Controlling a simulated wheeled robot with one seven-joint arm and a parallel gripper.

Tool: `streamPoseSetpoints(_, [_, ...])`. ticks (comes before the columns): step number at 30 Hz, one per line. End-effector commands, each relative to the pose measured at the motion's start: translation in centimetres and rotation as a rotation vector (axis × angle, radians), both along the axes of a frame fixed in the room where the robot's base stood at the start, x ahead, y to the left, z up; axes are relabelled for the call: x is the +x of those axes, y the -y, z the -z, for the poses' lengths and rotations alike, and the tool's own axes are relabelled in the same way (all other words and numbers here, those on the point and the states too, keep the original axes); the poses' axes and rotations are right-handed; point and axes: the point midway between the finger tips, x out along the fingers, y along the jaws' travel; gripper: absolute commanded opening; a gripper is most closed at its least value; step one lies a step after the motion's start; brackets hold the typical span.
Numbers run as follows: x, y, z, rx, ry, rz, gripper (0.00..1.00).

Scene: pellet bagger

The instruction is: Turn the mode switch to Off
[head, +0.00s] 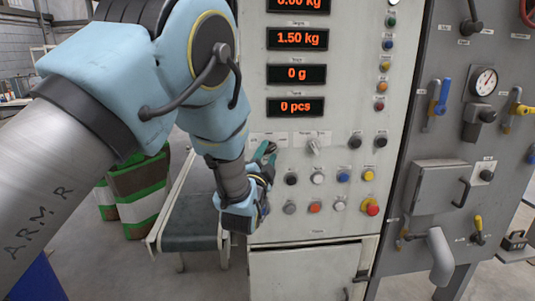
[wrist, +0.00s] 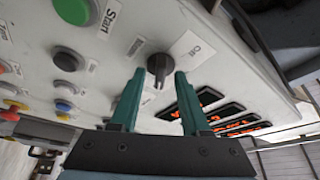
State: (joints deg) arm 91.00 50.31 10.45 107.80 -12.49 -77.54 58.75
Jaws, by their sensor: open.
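The mode switch is a black knob (wrist: 159,66) on the pale panel in the wrist view. A white label reading "Off" (wrist: 190,50) is just to its right there. My gripper (wrist: 157,74) is open, with its two green fingers spread. The knob shows between and just past the fingertips; I cannot tell if they touch it. In the head view my gripper (head: 266,152) is at the left part of the panel and hides this knob.
A pale selector knob (head: 313,146) sits to the right of my gripper. Several push buttons, including a red one (head: 372,208), lie below. A green Start button (wrist: 75,10) is near the knob. Lit displays (head: 296,106) are above, and a conveyor (head: 195,215) is at left.

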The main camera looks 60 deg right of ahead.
Motion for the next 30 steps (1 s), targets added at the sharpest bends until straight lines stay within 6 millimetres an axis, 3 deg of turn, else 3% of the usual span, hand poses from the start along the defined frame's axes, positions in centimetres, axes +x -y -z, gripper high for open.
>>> streamPoseSetpoints(2, [-0.01,-0.01,-0.01,0.0,0.0,0.0,0.44])
streamPoseSetpoints(14, [-0.03,-0.02,-0.02,0.0,0.0,0.0,0.0])
streamPoseSetpoints(30, [-0.05,-0.02,0.16,-0.007,-0.01,0.0,0.0])
